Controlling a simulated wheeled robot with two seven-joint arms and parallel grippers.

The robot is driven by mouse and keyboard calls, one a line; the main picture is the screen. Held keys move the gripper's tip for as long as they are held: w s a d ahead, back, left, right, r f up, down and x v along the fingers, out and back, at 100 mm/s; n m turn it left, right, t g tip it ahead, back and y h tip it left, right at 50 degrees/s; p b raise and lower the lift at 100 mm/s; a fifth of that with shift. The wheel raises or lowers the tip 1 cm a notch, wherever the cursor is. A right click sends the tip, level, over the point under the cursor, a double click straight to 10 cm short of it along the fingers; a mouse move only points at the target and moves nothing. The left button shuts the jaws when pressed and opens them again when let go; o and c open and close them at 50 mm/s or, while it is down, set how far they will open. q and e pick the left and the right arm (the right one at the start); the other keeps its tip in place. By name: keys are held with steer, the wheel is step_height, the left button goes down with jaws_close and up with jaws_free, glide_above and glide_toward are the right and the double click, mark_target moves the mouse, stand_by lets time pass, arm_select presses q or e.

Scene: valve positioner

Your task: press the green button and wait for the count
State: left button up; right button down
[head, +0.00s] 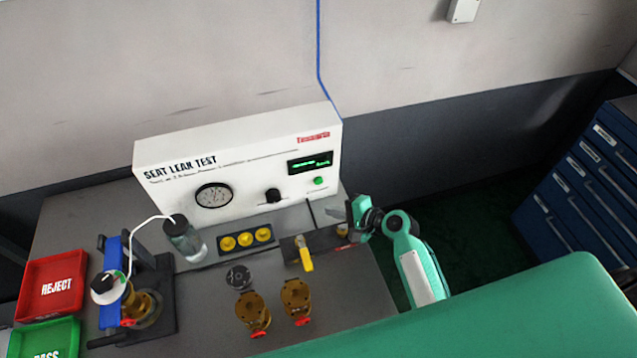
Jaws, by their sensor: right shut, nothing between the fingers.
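The green button (319,181) is on the right part of the front face of the white seat leak test box (240,165). A dark display (310,162) with green characters sits just above the button; the characters are too small to read. My right gripper (340,212) is shut and empty. It shows below and to the right of the button, near the table's right edge, and looks apart from the button. My left gripper is not in view.
A blue clamp (112,265) holds a brass valve. Two brass valves (254,312) (296,298), a yellow-handled part (306,258), a yellow-capped block (245,241) and a red reject tray (52,286) are on the table.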

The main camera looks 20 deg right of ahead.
mark_target(318, 181)
steer(key=w+b, duration=0.1)
steer(key=w, duration=0.5)
steer(key=shift+w, duration=0.35)
steer(key=shift+a, duration=0.1)
stand_by(1.4)
steer(key=shift+w, duration=0.4)
